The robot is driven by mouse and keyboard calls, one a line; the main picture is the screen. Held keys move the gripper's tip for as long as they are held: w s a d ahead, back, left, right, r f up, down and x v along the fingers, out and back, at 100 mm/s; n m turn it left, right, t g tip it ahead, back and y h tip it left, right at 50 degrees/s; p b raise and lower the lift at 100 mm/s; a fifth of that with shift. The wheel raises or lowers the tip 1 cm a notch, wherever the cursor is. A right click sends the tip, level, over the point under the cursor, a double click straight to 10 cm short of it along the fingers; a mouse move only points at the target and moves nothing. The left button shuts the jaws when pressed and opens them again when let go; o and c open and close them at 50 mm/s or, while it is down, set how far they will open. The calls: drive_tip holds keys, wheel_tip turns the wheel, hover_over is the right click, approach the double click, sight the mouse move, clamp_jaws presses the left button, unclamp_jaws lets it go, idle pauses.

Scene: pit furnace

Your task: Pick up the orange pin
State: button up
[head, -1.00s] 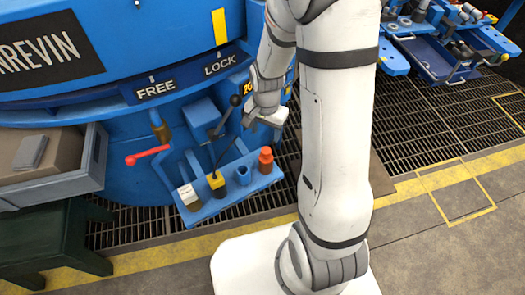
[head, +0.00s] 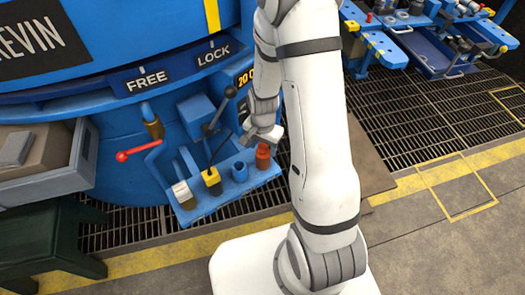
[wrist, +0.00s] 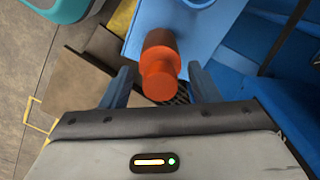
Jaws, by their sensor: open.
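The orange pin (head: 263,156) stands at the right end of the blue shelf (head: 212,206) on the machine's front. In the wrist view the orange pin (wrist: 160,66) shows a wide body and a narrower end, and it lies between the lines of my two fingers. My gripper (head: 262,138) is just above and behind the pin in the head view. In the wrist view my gripper (wrist: 158,82) is open, with a finger on each side of the pin's narrower end and gaps beside it. I cannot tell whether either finger touches it.
A blue cup (head: 239,171), a yellow block with a black lever (head: 211,180) and a white-topped piece (head: 183,195) stand along the shelf. A red-handled lever (head: 138,153) is at left. A grey drawer (head: 60,165) sits further left. Grating and floor lie right.

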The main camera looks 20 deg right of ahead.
drive_tip(key=shift+c, duration=0.2)
drive_tip(key=c, duration=1.1)
drive_tip(key=shift+r, duration=0.1)
